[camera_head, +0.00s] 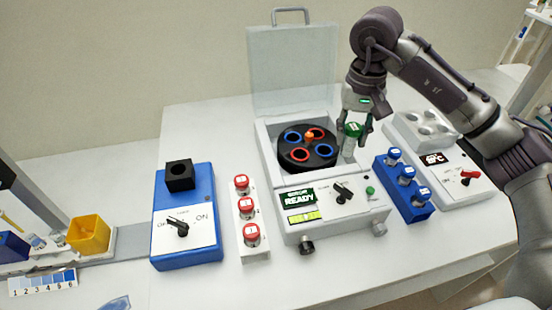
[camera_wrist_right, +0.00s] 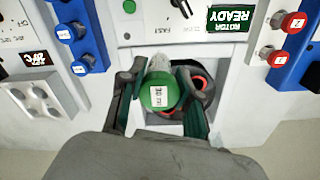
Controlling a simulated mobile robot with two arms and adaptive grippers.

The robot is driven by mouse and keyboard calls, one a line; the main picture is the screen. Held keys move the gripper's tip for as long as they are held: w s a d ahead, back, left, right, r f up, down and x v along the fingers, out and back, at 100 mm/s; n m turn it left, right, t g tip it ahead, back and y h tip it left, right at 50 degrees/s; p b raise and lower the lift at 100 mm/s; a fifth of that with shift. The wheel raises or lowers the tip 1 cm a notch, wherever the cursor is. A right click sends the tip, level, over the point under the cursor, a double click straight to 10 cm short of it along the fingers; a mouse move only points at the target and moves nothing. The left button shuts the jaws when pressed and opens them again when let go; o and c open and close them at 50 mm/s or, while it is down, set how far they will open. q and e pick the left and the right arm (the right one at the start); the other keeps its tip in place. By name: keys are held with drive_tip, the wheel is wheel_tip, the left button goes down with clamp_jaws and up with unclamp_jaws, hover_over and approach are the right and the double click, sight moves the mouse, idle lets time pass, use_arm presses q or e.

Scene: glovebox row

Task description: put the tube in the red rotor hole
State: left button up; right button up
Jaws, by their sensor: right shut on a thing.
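My right gripper (camera_head: 356,128) is shut on a green-capped tube (camera_head: 352,141), just right of the rotor in the head view. In the right wrist view the green cap (camera_wrist_right: 159,93) faces the camera between the fingers (camera_wrist_right: 160,85). The black rotor (camera_head: 290,163) sits in the open centrifuge, with red-ringed holes (camera_head: 299,154) and blue-ringed holes (camera_head: 323,150) around an orange knob. In the right wrist view the rotor (camera_wrist_right: 209,95) is partly hidden behind the gripper. My left gripper is not in view.
The centrifuge (camera_head: 332,222) has its lid (camera_head: 292,75) raised behind the rotor; its display reads READY. A blue rack (camera_head: 416,212) with blue-capped tubes stands close on the right. A white rack (camera_head: 257,255) with red-capped tubes and a blue device (camera_head: 187,253) stand on the left.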

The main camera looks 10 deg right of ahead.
drive_tip(key=p, duration=0.3)
approach(300, 153)
drive_tip(key=s+f, duration=0.2)
drive_tip(key=f, duration=0.1)
drive_tip(key=f+p, duration=0.1)
drive_tip(key=f, duration=0.1)
drive_tip(key=shift+a+f, duration=0.3)
drive_tip(key=shift+f, duration=0.1)
drive_tip(key=shift+f, duration=0.3)
drive_tip(key=shift+s+f+b, duration=0.35)
drive_tip(key=shift+f+b, duration=0.05)
drive_tip(key=shift+b, duration=0.15)
drive_tip(key=o, duration=0.9)
drive_tip(key=shift+f, duration=0.1)
drive_tip(key=shift+o, duration=0.5)
drive_tip(key=shift+w+f, duration=0.15)
drive_tip(key=shift+w, duration=0.05)
